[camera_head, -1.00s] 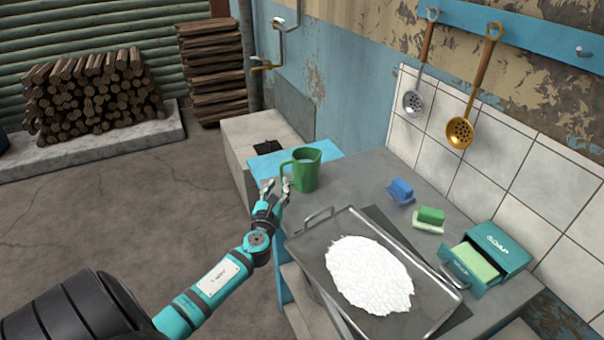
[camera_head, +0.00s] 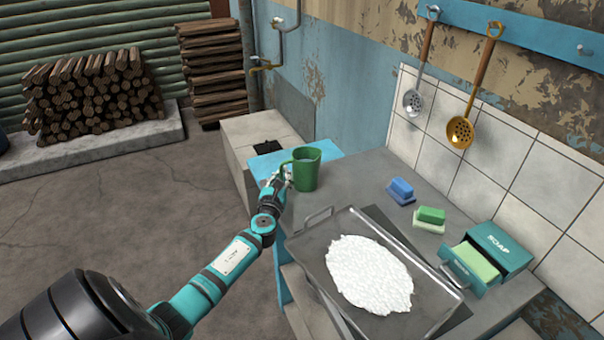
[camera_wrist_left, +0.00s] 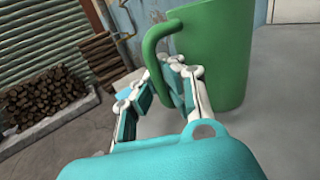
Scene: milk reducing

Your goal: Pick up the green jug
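The green jug (camera_head: 308,172) stands upright at the far left end of the grey counter, with its handle on the left. My left gripper (camera_head: 280,179) is at the handle, low on that side. In the left wrist view, the jug (camera_wrist_left: 222,50) fills the upper right. The gripper's fingers (camera_wrist_left: 162,84) are a little apart there, on either side of the handle's lower part, which they partly hide. I cannot tell whether they press on it. My right gripper is not in view.
A metal tray (camera_head: 318,270) with a white heap (camera_head: 370,275) lies in front of the jug. Blue (camera_head: 401,189) and green (camera_head: 431,215) blocks and a soap box (camera_head: 500,245) stand to the right. Two ladles hang on the wall. Open floor lies left of the counter.

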